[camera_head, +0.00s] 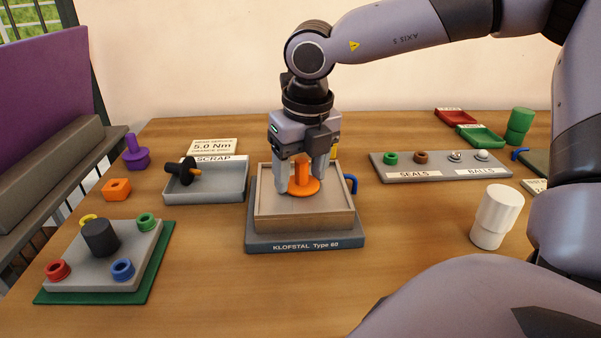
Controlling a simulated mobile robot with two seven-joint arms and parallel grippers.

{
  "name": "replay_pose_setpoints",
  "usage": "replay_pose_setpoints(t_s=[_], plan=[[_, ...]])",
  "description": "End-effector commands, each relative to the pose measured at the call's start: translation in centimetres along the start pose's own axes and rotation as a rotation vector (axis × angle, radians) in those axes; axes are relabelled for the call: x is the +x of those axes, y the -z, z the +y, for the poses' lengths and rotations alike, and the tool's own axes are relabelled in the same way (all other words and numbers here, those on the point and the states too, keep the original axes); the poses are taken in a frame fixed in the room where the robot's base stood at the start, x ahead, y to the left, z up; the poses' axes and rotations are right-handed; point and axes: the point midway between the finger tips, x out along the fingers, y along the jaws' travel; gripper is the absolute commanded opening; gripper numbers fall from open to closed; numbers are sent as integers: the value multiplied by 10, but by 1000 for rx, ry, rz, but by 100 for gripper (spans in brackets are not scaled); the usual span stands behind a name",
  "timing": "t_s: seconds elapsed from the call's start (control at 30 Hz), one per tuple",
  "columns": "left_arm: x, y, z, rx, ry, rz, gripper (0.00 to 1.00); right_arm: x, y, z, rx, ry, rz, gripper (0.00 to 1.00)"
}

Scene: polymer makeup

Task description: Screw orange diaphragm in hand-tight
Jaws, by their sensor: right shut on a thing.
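The orange diaphragm (303,187) stands upright, a broad round flange with a narrower stem above it, over the middle of the square beige block (275,214). The block sits on a dark grey base (305,243) marked "KLOFSTAL Type 60". My right gripper (304,179) points straight down from above, its two fingers on either side of the orange stem and shut on it. The flange appears at the block's top surface. Any thread beneath it is hidden, so I cannot tell how deep it sits. My left gripper is not in view.
Left are a grey scrap tray (212,191) holding a black part (180,174), an orange nut (117,189), a purple part (136,155) and a grey plate (80,258) with coloured rings. Right are a seals-and-balls rack (440,168) and a white cup (496,217). The front middle is clear.

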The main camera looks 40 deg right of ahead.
Motion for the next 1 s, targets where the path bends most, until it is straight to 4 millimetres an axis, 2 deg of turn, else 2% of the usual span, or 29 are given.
replay_pose_setpoints(t_s=[0.33, 0.73, 1.0], plan=[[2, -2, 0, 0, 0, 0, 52, 0, 0, 0, 11, 3, -2, 31], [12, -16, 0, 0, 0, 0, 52, 1, 0, -1, 121, 21, -2, 31], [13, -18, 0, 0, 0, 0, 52, -1, 0, -1, 160, 25, -2, 31]])
